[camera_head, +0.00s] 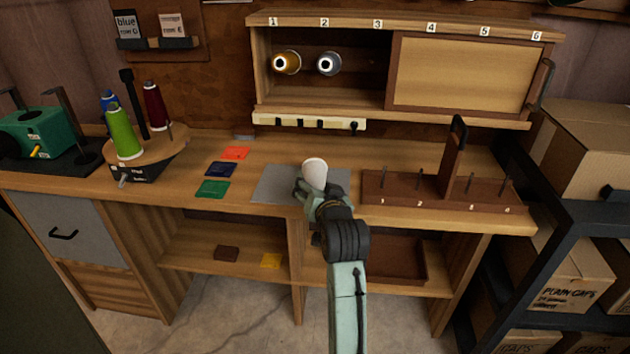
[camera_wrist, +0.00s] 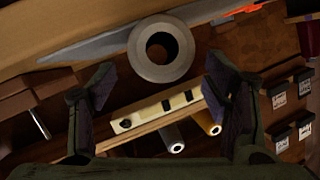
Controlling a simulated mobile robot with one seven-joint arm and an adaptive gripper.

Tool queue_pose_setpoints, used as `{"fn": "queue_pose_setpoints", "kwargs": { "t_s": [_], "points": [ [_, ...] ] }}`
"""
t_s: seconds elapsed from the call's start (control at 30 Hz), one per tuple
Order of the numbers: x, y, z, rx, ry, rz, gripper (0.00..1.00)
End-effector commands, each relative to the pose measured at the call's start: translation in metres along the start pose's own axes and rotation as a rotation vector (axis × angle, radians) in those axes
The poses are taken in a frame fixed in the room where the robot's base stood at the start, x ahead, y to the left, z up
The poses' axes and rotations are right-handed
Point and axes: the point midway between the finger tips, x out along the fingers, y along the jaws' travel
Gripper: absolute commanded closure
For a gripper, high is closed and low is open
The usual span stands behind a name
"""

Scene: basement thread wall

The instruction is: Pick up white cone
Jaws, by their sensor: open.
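The white cone (camera_head: 315,172) stands over the grey mat (camera_head: 272,184) on the bench, at the end of my arm. In the wrist view the cone (camera_wrist: 140,62) shows end-on as a pale ring with a dark hole. My gripper (camera_wrist: 158,72) is open, one finger to each side of the picture, with the cone's ring between and slightly above the fingertips. I see no finger touching it. In the head view my gripper (camera_head: 311,192) is at the cone's lower part and partly hides it. The cone's base is hidden.
A pegged rack (camera_head: 415,201) with an upright post stands right of the mat. Coloured cards (camera_head: 220,169) lie left. A round stand (camera_head: 165,150) holds green, blue and dark red cones. A shelf (camera_head: 300,108) behind holds gold and grey cones beside a sliding panel (camera_head: 460,75).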

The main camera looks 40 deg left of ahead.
Motion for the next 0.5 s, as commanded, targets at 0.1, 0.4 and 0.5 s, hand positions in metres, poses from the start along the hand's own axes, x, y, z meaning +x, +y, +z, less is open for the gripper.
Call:
{"fn": "queue_pose_setpoints", "kwargs": {
  "t_s": [0.1,0.4,0.5],
  "points": [
    [0.017,0.001,-0.003,0.001,-0.003,0.001,0.3],
    [0.047,0.003,-0.002,-0.001,0.001,0.0,0.3],
    [0.047,0.003,-0.001,-0.001,0.002,0.0,0.3]
  ]
}}
